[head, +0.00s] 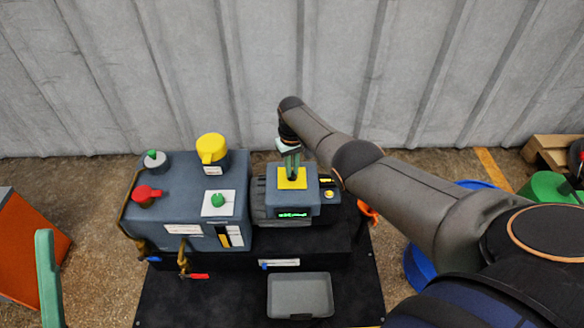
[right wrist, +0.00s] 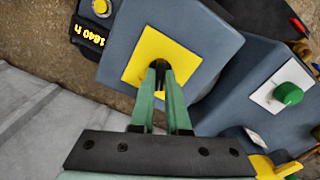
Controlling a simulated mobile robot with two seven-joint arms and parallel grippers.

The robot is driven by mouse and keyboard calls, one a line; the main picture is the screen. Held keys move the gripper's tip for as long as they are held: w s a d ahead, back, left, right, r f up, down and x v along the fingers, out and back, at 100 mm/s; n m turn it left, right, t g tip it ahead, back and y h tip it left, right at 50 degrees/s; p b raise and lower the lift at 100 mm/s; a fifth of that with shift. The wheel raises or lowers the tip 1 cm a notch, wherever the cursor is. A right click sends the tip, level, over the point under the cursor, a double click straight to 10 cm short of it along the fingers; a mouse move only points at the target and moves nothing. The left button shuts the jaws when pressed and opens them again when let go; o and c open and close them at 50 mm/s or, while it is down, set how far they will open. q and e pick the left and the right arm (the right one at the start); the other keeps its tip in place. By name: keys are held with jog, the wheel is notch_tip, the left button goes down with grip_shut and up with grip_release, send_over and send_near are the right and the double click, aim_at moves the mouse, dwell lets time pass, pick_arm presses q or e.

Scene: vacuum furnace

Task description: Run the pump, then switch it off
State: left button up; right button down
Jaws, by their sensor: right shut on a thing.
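The pump unit (head: 283,205) is a blue-grey box on a dark ribbed base, right of the larger furnace cabinet. A yellow plate (head: 303,182) on its top carries a small dark switch (right wrist: 157,68), mostly hidden between my fingers. My right gripper (head: 291,172) points down onto this plate and is shut on the switch; its green fingers also show in the right wrist view (right wrist: 160,85). A green display (head: 292,215) is lit on the pump's front. A single green finger of my left gripper (head: 47,280) shows at the lower left, so its opening cannot be told.
The furnace cabinet (head: 185,215) bears a red knob (head: 146,195), a yellow cap (head: 211,149), a green knob (head: 217,200) and a grey knob (head: 155,160). A grey tray (head: 300,295) lies in front. An orange block (head: 25,250) stands left.

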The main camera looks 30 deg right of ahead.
jog(key=shift+n, duration=0.6)
jog(key=c, duration=0.9)
grip_release()
jog(key=shift+r, duration=0.1)
